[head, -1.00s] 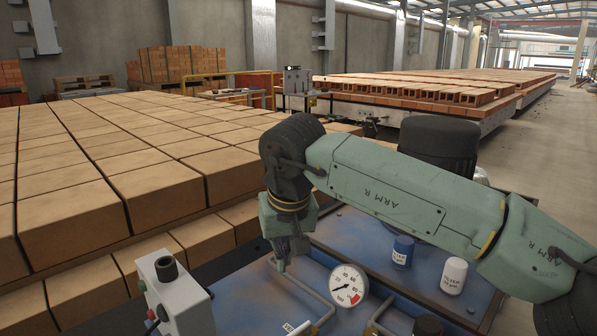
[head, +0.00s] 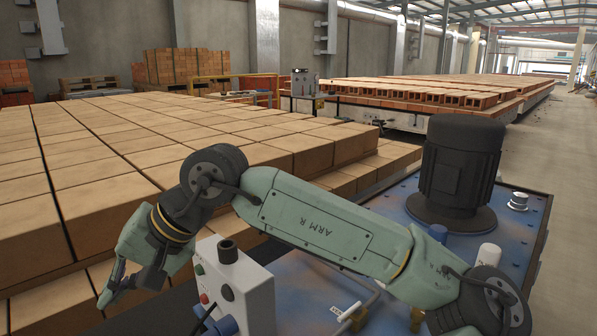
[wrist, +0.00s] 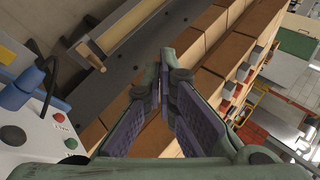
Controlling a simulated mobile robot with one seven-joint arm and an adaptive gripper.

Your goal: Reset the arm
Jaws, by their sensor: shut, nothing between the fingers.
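My green arm reaches across the head view from the lower right to the left, over the edge of a blue machine. My gripper (head: 112,290) hangs at its left end, pointing down and left in front of the stacked bricks (head: 60,215). In the wrist view my gripper (wrist: 160,95) shows two purple-padded fingers with their tips together and nothing held. Brown bricks (wrist: 228,55) show beyond the fingers there.
A white control box (head: 245,290) with a black knob stands close right of my gripper; it also shows in the wrist view (wrist: 45,130). A black motor (head: 458,170) stands on the blue machine top (head: 395,200). More bricks (head: 430,90) lie on a long platform behind.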

